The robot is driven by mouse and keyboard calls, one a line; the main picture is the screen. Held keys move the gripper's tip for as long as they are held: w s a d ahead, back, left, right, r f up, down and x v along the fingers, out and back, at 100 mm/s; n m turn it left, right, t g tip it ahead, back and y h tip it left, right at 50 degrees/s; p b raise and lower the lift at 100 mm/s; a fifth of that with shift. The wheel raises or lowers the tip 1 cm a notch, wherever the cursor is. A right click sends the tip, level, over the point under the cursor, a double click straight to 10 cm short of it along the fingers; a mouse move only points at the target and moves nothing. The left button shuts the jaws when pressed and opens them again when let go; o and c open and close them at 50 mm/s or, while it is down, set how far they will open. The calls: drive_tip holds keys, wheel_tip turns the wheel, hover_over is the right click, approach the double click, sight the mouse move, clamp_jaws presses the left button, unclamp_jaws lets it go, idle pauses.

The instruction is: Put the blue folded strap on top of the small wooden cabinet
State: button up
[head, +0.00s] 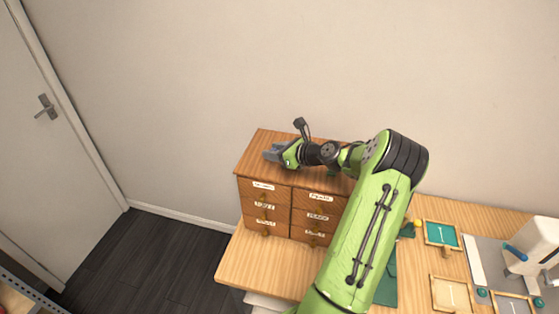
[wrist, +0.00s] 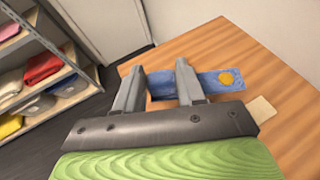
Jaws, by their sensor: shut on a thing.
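The small wooden cabinet (head: 265,175) stands on the table against the wall, with labelled drawers in its front. Its bare wooden top fills much of the wrist view (wrist: 235,48). My gripper (head: 272,154) is low over the left part of the cabinet top. In the wrist view my gripper (wrist: 160,72) is shut on the blue folded strap (wrist: 210,81), which runs between the fingers and sticks out to the right. The strap has a yellow-orange round patch at that end. I cannot tell if it touches the wood. In the head view I cannot make out the strap.
A pale flat piece (wrist: 262,109) shows on the right in the wrist view. A shelf rack (wrist: 40,70) with folded coloured items is at the left. Small frames (head: 442,234) and a white machine (head: 537,245) occupy the table's right side. A door (head: 55,120) is at left.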

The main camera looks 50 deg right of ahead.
sight(275, 169)
wheel_tip(275, 169, down, 4)
drive_tip(key=shift+f, duration=0.1)
drive_tip(key=shift+f, duration=0.15)
drive_tip(key=o, duration=1.1)
